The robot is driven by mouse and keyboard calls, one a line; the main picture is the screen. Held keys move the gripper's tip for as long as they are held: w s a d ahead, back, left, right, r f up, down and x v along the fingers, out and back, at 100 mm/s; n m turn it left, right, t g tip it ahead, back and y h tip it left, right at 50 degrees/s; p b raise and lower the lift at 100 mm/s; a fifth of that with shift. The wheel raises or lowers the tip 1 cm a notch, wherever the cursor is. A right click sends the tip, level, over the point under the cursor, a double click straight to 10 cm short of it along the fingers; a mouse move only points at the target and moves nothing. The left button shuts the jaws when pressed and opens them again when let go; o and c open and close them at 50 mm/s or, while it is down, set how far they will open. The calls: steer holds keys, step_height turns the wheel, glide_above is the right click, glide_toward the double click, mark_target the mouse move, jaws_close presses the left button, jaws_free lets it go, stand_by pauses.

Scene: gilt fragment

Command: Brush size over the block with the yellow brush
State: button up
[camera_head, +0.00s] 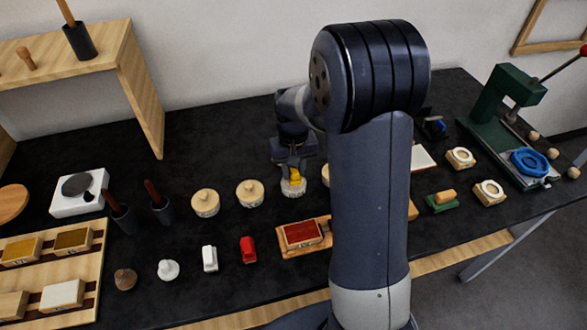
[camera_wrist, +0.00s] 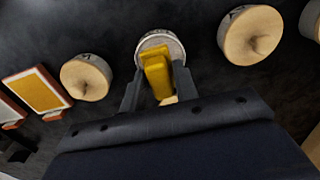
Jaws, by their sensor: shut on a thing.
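My gripper (camera_wrist: 158,98) is shut on the yellow brush (camera_wrist: 156,74), which also shows in the head view (camera_head: 295,176). The brush is at a round, pale-rimmed pot (camera_wrist: 176,44), also seen in the head view (camera_head: 292,189). Its lower end overlaps the pot's mouth; I cannot tell whether it touches what is inside. A block with a red top (camera_head: 303,233) lies on a wooden board (camera_head: 289,251), nearer the front edge than the gripper. My arm hides the board's right part.
Lidded pots (camera_head: 250,193) (camera_head: 205,202) stand left of the brush. A white toy-like piece (camera_head: 209,259) and a red one (camera_head: 248,249) stand left of the board. A green press (camera_head: 497,110) stands far right. Bare black tabletop (camera_head: 215,152) lies behind the pots.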

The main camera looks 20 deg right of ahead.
steer(key=shift+r+p, duration=1.9)
steer(key=shift+r, duration=1)
